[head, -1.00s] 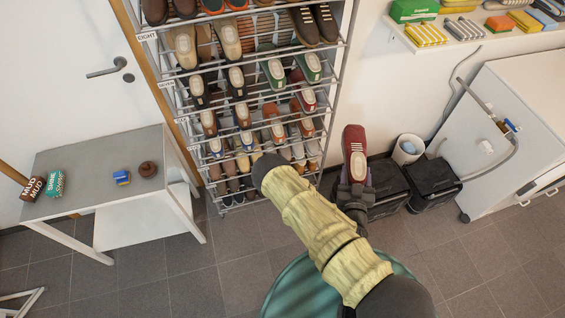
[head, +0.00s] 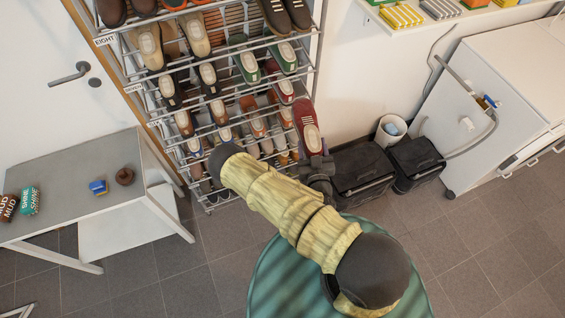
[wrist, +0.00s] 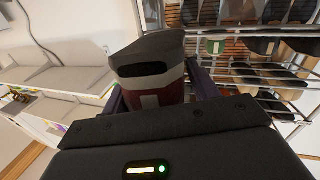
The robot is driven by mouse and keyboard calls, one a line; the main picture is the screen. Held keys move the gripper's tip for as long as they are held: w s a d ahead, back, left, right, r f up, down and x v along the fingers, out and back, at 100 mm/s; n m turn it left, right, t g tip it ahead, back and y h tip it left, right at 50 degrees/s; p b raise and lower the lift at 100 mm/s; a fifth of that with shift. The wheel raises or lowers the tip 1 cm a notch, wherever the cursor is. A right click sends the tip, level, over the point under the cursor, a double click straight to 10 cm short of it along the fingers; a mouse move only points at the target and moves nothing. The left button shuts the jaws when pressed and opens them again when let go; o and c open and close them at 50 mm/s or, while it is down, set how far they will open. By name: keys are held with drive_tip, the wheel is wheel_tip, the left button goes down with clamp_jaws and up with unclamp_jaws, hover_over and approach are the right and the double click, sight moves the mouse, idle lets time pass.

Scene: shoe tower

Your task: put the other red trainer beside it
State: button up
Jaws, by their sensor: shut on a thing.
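A red trainer (head: 306,124) with a pale sole is held by my gripper (head: 317,160), its toe pointing up and away in the head view. Another red shoe (head: 285,90) lies on the rack at the right end of a middle row, just left of the held trainer. My arm and the held trainer hide part of the lower rows.
The rack rows hold several other shoes. A grey table (head: 75,185) with a blue item (head: 98,187) stands at the left. Black bins (head: 362,172) and a white bucket (head: 390,130) stand right of the rack. A white cabinet (head: 500,85) is at the far right.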

drive_tip(key=w+a+f+n+y+b, duration=0.1)
drive_tip(key=a+f+b, duration=0.8)
drive_tip(key=b, duration=1.1)
wheel_tip(320, 180, down, 2)
drive_tip(key=n+y, duration=0.1)
drive_tip(key=y, duration=0.1)
drive_tip(key=shift+a+y, duration=0.4)
drive_tip(key=shift+w+a, duration=0.1)
drive_tip(key=shift+w, duration=0.1)
